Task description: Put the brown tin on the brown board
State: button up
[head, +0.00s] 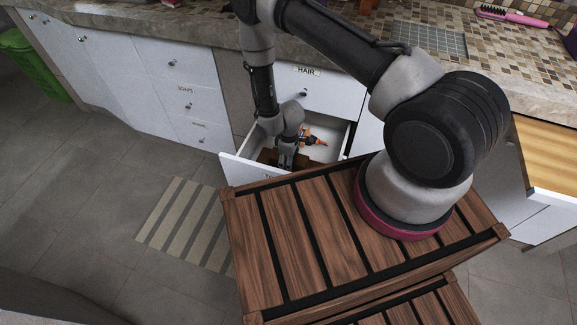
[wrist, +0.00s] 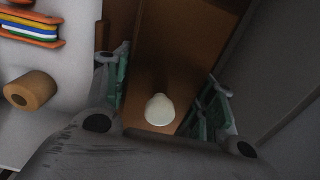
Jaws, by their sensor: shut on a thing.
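My gripper (head: 286,163) is down inside an open drawer in the head view. In the wrist view its two green-padded fingers (wrist: 160,98) stand apart, shut on a dim brown thing that I take for the brown tin. I cannot tell whether the tin touches the board.
The drawer's wall (wrist: 285,75) rises close at the right in the wrist view. A tan roll (wrist: 30,90) and an orange piece with coloured bands (wrist: 30,27) lie at the left. The drawer front (head: 240,172) faces my slatted wooden top (head: 290,235).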

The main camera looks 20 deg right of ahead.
jog(key=shift+f, duration=2.05)
jog(key=shift+f, duration=0.15)
jog(key=o, duration=1.3)
jog(key=shift+o, duration=0.2)
